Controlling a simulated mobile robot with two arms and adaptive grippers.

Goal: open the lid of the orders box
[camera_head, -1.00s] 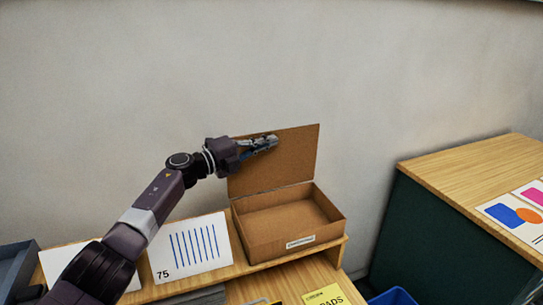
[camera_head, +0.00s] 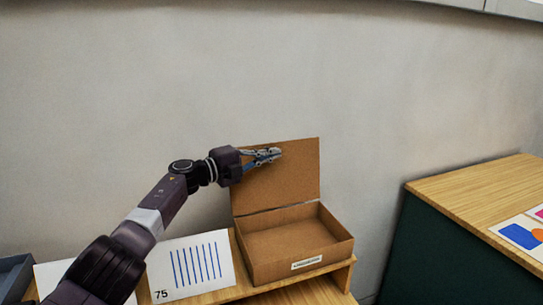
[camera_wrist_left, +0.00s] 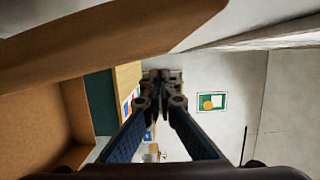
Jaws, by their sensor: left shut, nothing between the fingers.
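The orders box (camera_head: 293,258) is a brown cardboard box with a small white label on its front, standing on the wooden shelf. Its lid (camera_head: 295,178) stands upright at the back, and the inside shows empty. In the left wrist view, brown cardboard (camera_wrist_left: 120,30) fills the top and left. My left gripper (camera_head: 276,155) is shut and empty, in front of the upper part of the lid. I cannot tell whether it touches the lid. Its fingers also show in the left wrist view (camera_wrist_left: 162,78). My right gripper is not in view.
A white card with blue lines and "75" (camera_head: 192,266) stands left of the box. A grey tray (camera_head: 14,277) is at the far left. A wooden-topped table (camera_head: 490,190) with printed sheets stands at the right, across a gap. The wall is close behind the lid.

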